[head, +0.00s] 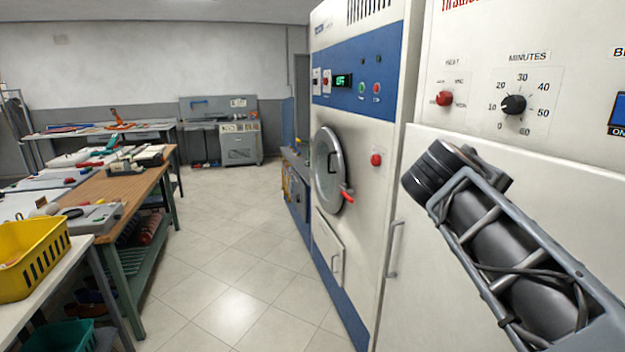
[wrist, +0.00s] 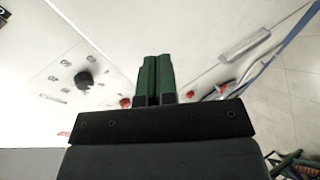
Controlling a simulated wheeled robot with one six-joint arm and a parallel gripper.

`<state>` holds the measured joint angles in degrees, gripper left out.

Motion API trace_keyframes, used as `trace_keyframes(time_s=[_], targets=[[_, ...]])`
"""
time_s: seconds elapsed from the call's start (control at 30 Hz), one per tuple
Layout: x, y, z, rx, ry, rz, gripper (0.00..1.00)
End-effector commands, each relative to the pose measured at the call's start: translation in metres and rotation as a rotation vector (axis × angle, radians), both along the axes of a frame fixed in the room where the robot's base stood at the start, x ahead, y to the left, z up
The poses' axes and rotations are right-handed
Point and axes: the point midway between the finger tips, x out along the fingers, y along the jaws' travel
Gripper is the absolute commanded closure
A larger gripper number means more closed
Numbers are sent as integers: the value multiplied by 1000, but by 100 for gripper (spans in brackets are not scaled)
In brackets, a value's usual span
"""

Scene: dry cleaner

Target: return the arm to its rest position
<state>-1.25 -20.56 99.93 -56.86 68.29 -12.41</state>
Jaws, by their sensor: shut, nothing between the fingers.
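My arm (head: 510,250) shows at the right of the head view, in front of the white machine front. My gripper (wrist: 156,75) shows in the wrist view, its two green fingers side by side and shut with nothing between them. In the head view the gripper itself cannot be made out. Behind the fingers, the wrist view shows a white machine panel with a black dial (wrist: 84,79) and red knobs.
A white and blue machine (head: 360,130) with a round door (head: 329,165) stands left of my arm. A wooden workbench (head: 120,185) and a yellow basket (head: 30,258) are at the left. The tiled floor (head: 225,250) between is clear.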

Motion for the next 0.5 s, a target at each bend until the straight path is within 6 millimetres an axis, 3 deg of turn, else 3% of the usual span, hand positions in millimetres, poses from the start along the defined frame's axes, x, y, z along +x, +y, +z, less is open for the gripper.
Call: trace_keyframes(time_s=[0.03,0.2,0.3,0.4,0.5], targets=[[2,11,-36,108,17,29,100],[-11,59,-148,515,53,53,100],[-29,86,-200,729,70,16,100],[-49,108,-241,901,84,-37,100],[-68,123,-269,1016,99,-86,100]])
